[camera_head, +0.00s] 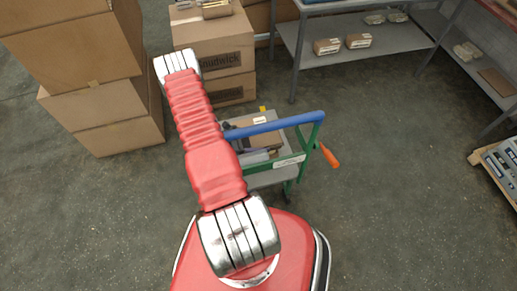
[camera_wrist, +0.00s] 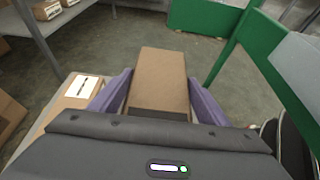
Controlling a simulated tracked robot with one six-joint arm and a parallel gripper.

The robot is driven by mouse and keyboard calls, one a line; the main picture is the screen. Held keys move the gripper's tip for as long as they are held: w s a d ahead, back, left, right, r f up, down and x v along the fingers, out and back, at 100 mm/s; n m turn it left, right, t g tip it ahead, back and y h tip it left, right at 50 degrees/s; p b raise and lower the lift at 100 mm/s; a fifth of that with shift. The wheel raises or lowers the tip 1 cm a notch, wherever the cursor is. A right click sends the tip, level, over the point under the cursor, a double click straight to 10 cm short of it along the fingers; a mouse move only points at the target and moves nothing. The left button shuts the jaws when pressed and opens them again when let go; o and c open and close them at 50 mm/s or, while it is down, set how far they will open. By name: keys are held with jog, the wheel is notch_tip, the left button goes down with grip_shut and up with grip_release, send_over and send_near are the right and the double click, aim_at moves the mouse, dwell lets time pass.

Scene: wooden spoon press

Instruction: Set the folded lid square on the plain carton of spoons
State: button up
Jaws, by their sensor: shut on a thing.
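In the wrist view my gripper (camera_wrist: 158,88) has its two purple fingers shut on a plain brown cardboard piece, seemingly the folded lid (camera_wrist: 158,68). The lid points away from the gripper, and its near end is dark. A tan carton (camera_wrist: 70,103) with a white label lies at the left, apart from the lid; I cannot tell whether it is the carton of spoons. In the head view my red arm hides most of the gripper. A brown box shape (camera_head: 265,138) shows at the cart; I cannot tell whether it is the lid or a carton.
Large cartons (camera_head: 110,115) are stacked left and labelled cartons (camera_head: 215,45) stand behind. A grey shelf (camera_head: 360,55) is at the back.

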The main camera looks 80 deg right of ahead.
aim_at(259, 146)
jog(key=shift+f, duration=0.45)
jog(key=shift+f, duration=2.1)
jog(key=shift+f, duration=0.6)
jog(key=o, duration=1)
jog(key=shift+o, duration=0.2)
jog(key=shift+r, duration=0.15)
jog(key=shift+r, duration=0.5)
jog(key=v, duration=1.2)
